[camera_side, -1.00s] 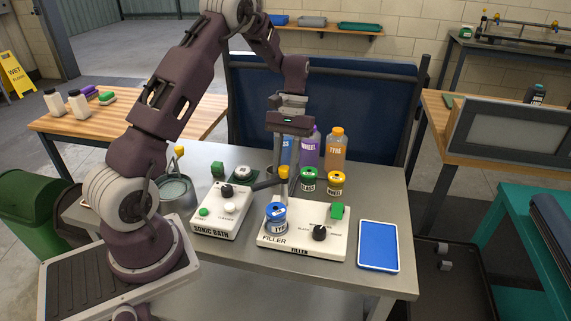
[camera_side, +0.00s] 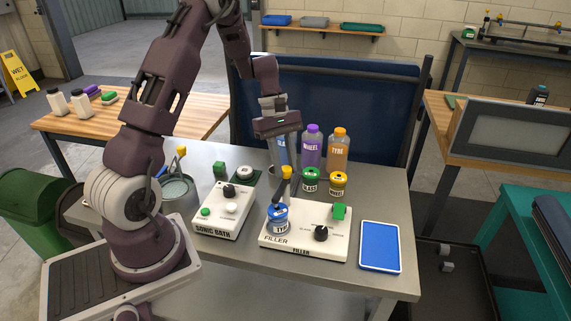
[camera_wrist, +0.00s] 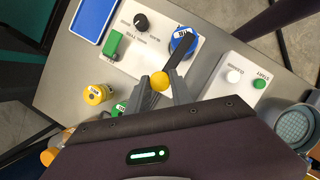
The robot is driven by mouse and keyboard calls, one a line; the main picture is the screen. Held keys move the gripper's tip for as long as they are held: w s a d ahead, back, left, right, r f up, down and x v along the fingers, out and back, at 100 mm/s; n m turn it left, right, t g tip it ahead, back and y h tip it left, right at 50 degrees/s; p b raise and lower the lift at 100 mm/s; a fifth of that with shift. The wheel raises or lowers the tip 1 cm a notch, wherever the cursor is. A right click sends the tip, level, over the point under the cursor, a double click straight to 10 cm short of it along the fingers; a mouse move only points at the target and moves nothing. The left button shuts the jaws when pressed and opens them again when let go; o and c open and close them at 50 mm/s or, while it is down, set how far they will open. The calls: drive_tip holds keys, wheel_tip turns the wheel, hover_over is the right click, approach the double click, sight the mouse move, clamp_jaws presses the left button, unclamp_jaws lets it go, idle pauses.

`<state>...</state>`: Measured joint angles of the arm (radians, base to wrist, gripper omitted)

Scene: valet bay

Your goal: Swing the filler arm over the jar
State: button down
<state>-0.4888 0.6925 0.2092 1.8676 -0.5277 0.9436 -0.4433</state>
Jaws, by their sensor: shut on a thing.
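The white filler base (camera_side: 335,246) stands at the front of the steel table. A jar with a blue top (camera_side: 277,219) stands upright on its left end and also shows in the wrist view (camera_wrist: 182,41). The dark filler arm (camera_wrist: 174,59) runs from a yellow knob (camera_wrist: 159,81) to the jar, its far end over the blue top. My gripper (camera_wrist: 160,86) is shut on the yellow knob, one finger on each side. In the side view my gripper (camera_side: 284,170) comes down behind the filler, and its fingertips are hard to make out.
The sonic bath (camera_side: 222,213) stands close left of the filler. Green (camera_side: 310,183) and yellow (camera_side: 338,185) jars stand behind it, with purple (camera_side: 312,148) and orange (camera_side: 338,150) bottles farther back. A blue tray (camera_side: 380,246) lies at right.

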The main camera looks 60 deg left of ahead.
drive_tip(key=shift+a+n+t, duration=0.1)
drive_tip(key=shift+n+t, duration=0.2)
drive_tip(key=shift+n, duration=0.2)
drive_tip(key=c, duration=1.1)
unclamp_jaws()
drive_tip(key=shift+c, duration=0.2)
drive_tip(key=v, duration=0.7)
drive_tip(key=s+d+r+m+t+y, duration=0.1)
drive_tip(key=s+d+r+m, duration=0.25)
drive_tip(key=d+r, duration=0.2)
drive_tip(key=s+d+r+m+y, duration=0.1)
drive_tip(key=s+d+r+m, duration=0.1)
drive_tip(key=d+r+m, duration=0.3)
drive_tip(key=s+d+r+m+t+y, duration=0.1)
drive_tip(key=s+d+m+t, duration=0.1)
drive_tip(key=s+d+m, duration=0.2)
drive_tip(key=s+d+r+m+t+y, duration=0.1)
drive_tip(key=s+d+m, duration=0.4)
drive_tip(key=s, duration=0.5)
drive_tip(key=shift+s+r+m+t+y, duration=0.2)
drive_tip(key=shift+s+m+t+y, duration=0.15)
drive_tip(key=shift+t, duration=0.35)
